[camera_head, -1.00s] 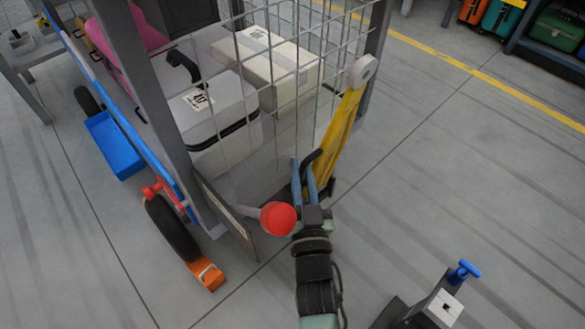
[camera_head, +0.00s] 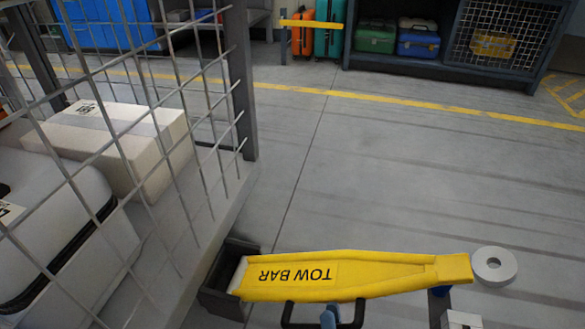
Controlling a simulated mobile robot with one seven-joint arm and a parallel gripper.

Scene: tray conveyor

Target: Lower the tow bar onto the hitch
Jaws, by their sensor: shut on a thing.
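The yellow tow bar (camera_head: 340,278), marked TOW BAR, reaches out from a dark bracket (camera_head: 228,285) on the cage cart's lower edge toward the right. Its pale ring (camera_head: 494,266) is at the far right end. A black handle (camera_head: 292,313) stands off its near side. My gripper (camera_head: 329,316) shows only as blue fingers at the bottom edge, shut on the handle. The hitch (camera_head: 465,320), a grey block and post with a blue part, is cut off at the bottom right, under and beside the bar's end. I cannot tell whether ring and hitch touch.
The mesh cage cart (camera_head: 185,120) fills the left, holding a cream box (camera_head: 150,150) and a white case (camera_head: 70,235). Open floor (camera_head: 390,180) lies beyond the bar. Shelves with cases (camera_head: 417,45) stand at the back, past a yellow floor line.

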